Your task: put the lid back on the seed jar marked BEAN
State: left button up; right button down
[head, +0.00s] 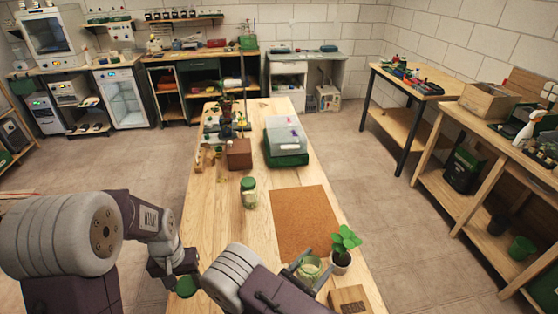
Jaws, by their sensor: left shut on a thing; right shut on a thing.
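An open glass jar (310,266) with pale contents stands near the front right of the long wooden table. My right gripper (308,272) is shut on this jar, with its fingers around the sides. A round green lid (186,288) is in my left gripper (178,278), which is shut on it at the table's left front edge, to the left of the jar and apart from it. A second jar with a green lid on (248,193) stands upright farther back on the table. I cannot read a marking on either jar.
A brown mat (300,215) lies right of the lidded jar. A potted plant (343,243) stands close right of the open jar, with a lettered wooden block (350,299) in front. Farther back are a brown box (239,153) and a green-based bin (285,140).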

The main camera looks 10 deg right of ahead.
jog(key=w+a+r+n+t+y, duration=0.1)
jog(key=a+n+t+y, duration=0.2)
jog(key=a, duration=1)
jog(key=shift+w+a+r+y, duration=0.25)
jog(key=shift+a+r+y, duration=0.1)
jog(key=shift+y, duration=0.05)
pick_arm(q)
jog(key=shift+s, duration=0.5)
jog(key=shift+n, duration=0.5)
jog(key=r, duration=0.1)
jog(key=d+r, duration=0.1)
jog(key=r, duration=0.2)
jog(key=shift+w+d, duration=0.25)
jog(key=shift+w, duration=0.1)
jog(key=d+r+m, duration=0.2)
jog(key=d+r, duration=0.3)
jog(key=d, duration=0.4)
jog(key=d+r+m, duration=0.3)
jog(key=d+r, duration=0.3)
jog(key=d, duration=0.4)
jog(key=shift+w+d, duration=0.15)
jog(key=shift+d, duration=0.15)
